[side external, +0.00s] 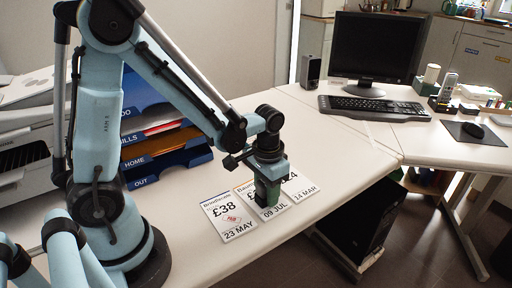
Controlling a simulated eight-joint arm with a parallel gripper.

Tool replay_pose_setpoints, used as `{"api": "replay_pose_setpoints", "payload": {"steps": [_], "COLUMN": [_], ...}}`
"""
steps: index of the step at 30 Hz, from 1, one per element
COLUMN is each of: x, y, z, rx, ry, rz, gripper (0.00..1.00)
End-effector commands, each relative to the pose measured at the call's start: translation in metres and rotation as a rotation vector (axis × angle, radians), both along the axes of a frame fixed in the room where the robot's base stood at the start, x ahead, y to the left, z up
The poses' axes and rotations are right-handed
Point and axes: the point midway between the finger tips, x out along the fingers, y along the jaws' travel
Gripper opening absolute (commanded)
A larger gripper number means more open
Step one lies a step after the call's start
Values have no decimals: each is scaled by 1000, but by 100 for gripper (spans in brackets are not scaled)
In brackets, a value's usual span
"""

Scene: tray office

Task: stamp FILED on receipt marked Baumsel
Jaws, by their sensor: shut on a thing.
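I cannot tell whether the stamp touches the paper. The left receipt (222,212) reads £38 and 23 MAY and has a small red mark. The right receipt (304,195) shows 14 MAR and is partly hidden by my gripper.
Stacked trays (165,143) with labels such as HOME and OUT stand left of the receipts. A keyboard (372,107), monitor (372,48) and mouse (473,129) are at the back right. The desk's front edge runs just right of the receipts.

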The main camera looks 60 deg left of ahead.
Motion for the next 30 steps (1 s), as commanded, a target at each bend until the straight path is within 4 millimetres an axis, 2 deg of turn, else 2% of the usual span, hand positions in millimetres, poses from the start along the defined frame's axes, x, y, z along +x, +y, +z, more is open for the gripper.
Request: {"api": "replay_pose_setpoints", "payload": {"steps": [11,30], "x": [0,0], "y": [0,0], "z": [2,48], "rx": [0,0], "ry": [0,0], "rz": [0,0], "gripper": [19,19]}}
